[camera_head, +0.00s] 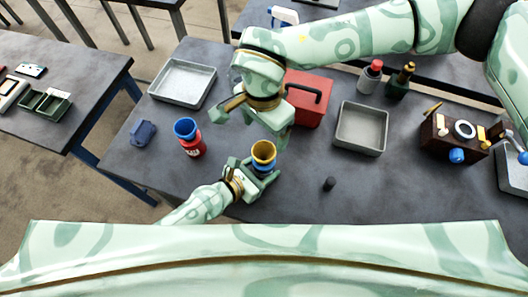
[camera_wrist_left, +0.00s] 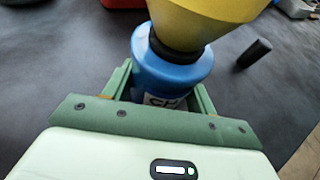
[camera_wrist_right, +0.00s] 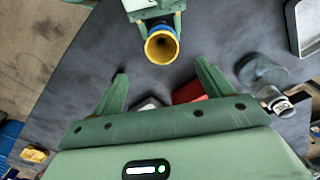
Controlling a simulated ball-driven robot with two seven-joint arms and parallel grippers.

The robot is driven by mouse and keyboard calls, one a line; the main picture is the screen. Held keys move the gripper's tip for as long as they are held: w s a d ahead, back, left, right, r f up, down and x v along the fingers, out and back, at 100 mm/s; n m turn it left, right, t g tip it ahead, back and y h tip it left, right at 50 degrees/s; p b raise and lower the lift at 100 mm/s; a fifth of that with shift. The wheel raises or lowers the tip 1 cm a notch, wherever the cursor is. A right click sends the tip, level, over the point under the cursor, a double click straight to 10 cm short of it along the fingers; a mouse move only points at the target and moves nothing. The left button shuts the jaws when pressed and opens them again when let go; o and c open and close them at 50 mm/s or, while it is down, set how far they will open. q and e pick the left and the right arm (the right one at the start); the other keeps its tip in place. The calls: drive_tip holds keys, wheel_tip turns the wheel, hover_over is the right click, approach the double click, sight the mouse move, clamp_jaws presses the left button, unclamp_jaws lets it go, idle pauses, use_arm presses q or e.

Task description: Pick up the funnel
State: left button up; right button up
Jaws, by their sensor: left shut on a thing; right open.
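The yellow funnel (camera_head: 263,153) sits mouth-up on top of a blue bottle (camera_wrist_left: 170,72). My left gripper (camera_head: 262,173) is shut on the blue bottle, its fingers on either side of the body. In the left wrist view the funnel (camera_wrist_left: 205,18) rises from the bottle's dark neck, its upper part cut off. My right gripper (camera_head: 255,128) is open and empty, close above and behind the funnel. In the right wrist view the funnel's round mouth (camera_wrist_right: 161,46) lies just beyond the gap between the open fingers (camera_wrist_right: 161,72), apart from them.
A small dark cylinder (camera_head: 329,184) stands right of my left gripper. Grey trays (camera_head: 183,101) (camera_head: 361,148), a red box (camera_head: 308,112), dark bottles (camera_head: 399,82) and a brown device (camera_head: 440,147) occupy the table.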

sight(264, 151)
drive_tip(key=n, duration=0.5)
drive_tip(key=shift+f, duration=0.15)
drive_tip(key=n, duration=0.3)
drive_tip(key=shift+a+f+n, duration=0.1)
drive_tip(key=shift+n, duration=0.3)
wheel_tip(264, 151, down, 12)
drive_tip(key=shift+r, duration=0.1)
drive_tip(key=c, duration=1.1)
